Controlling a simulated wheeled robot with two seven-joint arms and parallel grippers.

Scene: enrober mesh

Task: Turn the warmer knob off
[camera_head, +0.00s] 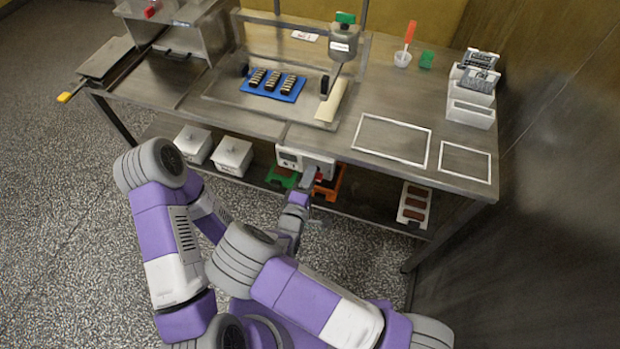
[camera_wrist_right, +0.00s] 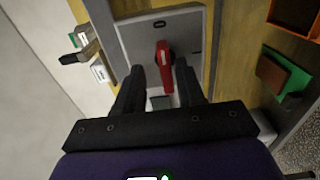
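The warmer's control box (camera_head: 304,161) is white-grey and hangs under the front edge of the steel table in the head view. Its red knob (camera_head: 320,175) is small there, near the end of my right arm. In the right wrist view the red knob (camera_wrist_right: 164,62) stands out from a grey panel (camera_wrist_right: 135,35). My right gripper (camera_wrist_right: 160,82) is open, with one dark finger on each side of the knob. Narrow gaps seem to show between fingers and knob; contact cannot be told. My left gripper is not visible in the head view.
A green tray (camera_head: 281,178) and an orange tray (camera_head: 330,188) sit on the lower shelf close to the box. Two white lidded bins (camera_head: 232,156) stand left of them. On the tabletop, a blue mat (camera_head: 264,91) holds several chocolate bars.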

